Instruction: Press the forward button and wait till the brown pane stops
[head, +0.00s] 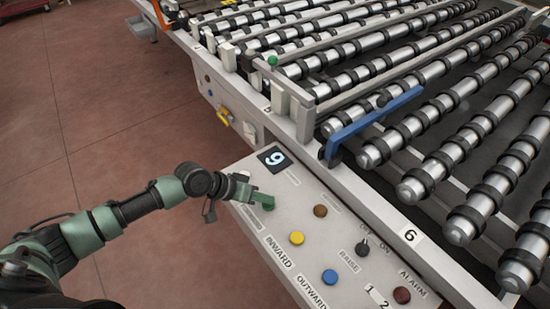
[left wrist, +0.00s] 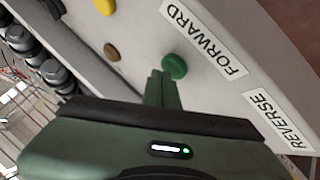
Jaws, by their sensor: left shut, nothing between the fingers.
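In the left wrist view the green button (left wrist: 175,66) stands beside the FORWARD label (left wrist: 204,38) on the pale control panel (head: 297,212). My left gripper (head: 265,200) is shut and empty, with its green fingertips over the panel in the head view. In the left wrist view the fingertips (left wrist: 159,82) are right beside the green button; I cannot tell whether they touch it. In the head view the gripper largely hides that button. No brown pane shows in either view. My right gripper is not in view.
The panel also carries a yellow button (head: 297,238), a brown button (head: 320,211), a blue button (head: 330,276), a dark red alarm button (head: 402,295) and a black knob (head: 362,246). A blue bar (head: 375,122) crosses bare conveyor rollers (head: 440,170). The display (head: 274,158) shows a digit.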

